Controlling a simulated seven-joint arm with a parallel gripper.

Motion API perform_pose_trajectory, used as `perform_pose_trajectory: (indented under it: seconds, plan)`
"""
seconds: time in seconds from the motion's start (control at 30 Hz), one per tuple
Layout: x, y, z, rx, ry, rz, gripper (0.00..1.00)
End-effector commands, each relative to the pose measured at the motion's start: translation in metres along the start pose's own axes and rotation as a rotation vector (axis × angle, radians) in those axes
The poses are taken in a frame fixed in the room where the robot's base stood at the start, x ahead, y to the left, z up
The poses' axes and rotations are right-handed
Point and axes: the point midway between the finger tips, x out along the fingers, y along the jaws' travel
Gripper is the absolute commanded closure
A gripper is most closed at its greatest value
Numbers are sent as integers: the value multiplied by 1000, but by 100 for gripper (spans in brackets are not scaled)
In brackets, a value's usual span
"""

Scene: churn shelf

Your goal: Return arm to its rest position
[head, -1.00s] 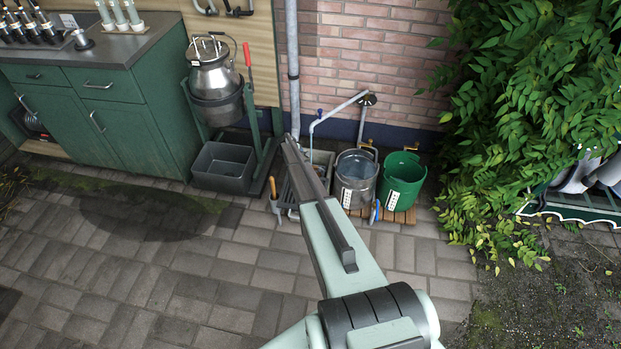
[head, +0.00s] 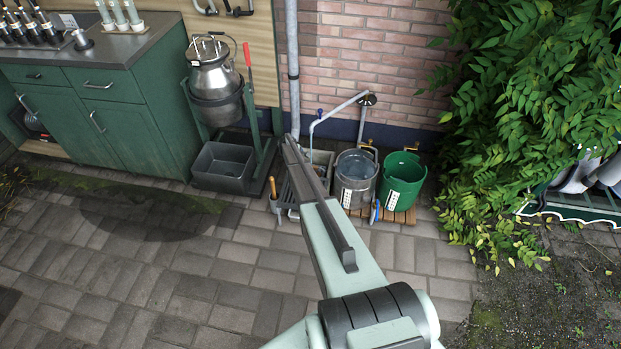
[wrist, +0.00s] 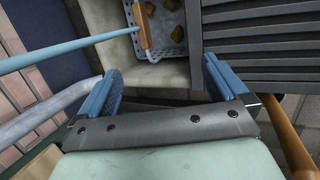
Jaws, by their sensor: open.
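My arm (head: 335,235) reaches out from the bottom of the head view toward the wall, its far end in front of the stone basin beside the drainpipe. The fingers are hidden in the head view. In the wrist view my gripper (wrist: 160,90) is open, its two blue fingers wide apart with nothing between them. Beyond the fingers is the pale floor of the basin (wrist: 120,57), with a perforated grey basket (wrist: 177,30) that holds several brown lumps and has an orange-gripped handle (wrist: 141,30).
A metal bucket (head: 356,182) and a green bucket (head: 403,184) stand on a wooden pallet right of my arm. Left are a grey tub (head: 224,163), a milk churn (head: 212,72) on a stand and a green cabinet (head: 95,125). Leafy plants (head: 535,110) hang at right. The front paving (head: 180,270) is clear.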

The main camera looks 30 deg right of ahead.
Motion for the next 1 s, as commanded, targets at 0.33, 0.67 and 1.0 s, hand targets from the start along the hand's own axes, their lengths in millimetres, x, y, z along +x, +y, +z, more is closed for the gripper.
perform_pose_trajectory:
  seconds: [0.33, 0.67, 1.0]
  plan:
    - [-48, -2, 1, -1, 0, 1, 0]
    - [-92, -1, 1, 0, -1, 0, 0]
    - [-95, 0, 0, 60, -2, -1, 0]
